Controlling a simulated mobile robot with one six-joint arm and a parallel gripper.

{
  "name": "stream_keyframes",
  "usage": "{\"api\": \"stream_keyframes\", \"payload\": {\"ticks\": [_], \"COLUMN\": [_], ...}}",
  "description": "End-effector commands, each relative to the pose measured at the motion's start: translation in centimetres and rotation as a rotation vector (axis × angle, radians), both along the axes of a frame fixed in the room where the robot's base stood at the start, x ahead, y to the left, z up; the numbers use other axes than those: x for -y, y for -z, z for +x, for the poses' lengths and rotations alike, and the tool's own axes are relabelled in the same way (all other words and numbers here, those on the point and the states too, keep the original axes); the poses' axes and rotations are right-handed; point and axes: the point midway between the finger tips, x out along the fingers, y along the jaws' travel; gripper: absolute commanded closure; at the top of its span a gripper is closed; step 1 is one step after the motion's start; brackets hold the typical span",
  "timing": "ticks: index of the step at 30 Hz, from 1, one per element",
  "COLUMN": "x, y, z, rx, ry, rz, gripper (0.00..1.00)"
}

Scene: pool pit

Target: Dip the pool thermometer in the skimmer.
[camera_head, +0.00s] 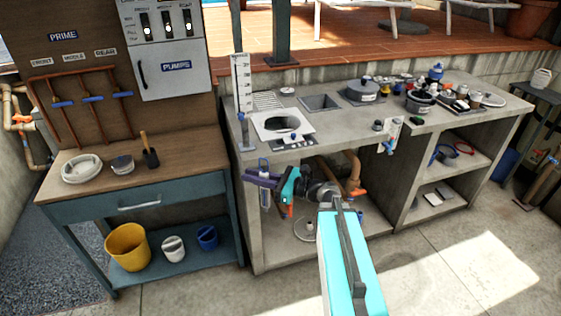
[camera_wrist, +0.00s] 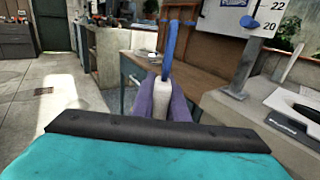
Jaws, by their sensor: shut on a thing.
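The pool thermometer (camera_head: 265,198) is a slim pale tube with a blue loop on top, hanging about upright in my gripper (camera_head: 263,178). My gripper's purple fingers are shut on it, in front of the concrete counter and apart from the skimmer. In the wrist view the fingers (camera_wrist: 165,103) close around its white upper part (camera_wrist: 162,93), with the blue loop (camera_wrist: 170,45) above; its lower end is hidden there. The skimmer appears to be the round dark opening in the white square plate (camera_head: 262,121) on the counter, above and behind my gripper in the head view.
A tall gauge post (camera_head: 241,90) stands at the counter's left end, left of the plate. A square recess (camera_head: 320,102) and cluttered pump parts (camera_head: 362,89) lie right. The wooden workbench (camera_head: 190,150) is left. Open shelves with pipes are below the counter.

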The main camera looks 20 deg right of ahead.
Motion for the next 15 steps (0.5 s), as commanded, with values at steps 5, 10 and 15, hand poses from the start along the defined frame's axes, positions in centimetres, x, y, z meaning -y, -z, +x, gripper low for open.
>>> {"api": "stream_keyframes", "payload": {"ticks": [5,10,15], "x": [-2.9,-3.3,-3.2], "y": [0.5,0.5,0.4], "z": [-1.2,-1.6,-1.6], "rx": [0.0,0.0,0.0], "ry": [-0.078,-0.097,-0.096], "rz": [0.002,0.002,0.002], "gripper": [1.0,1.0,1.0]}}
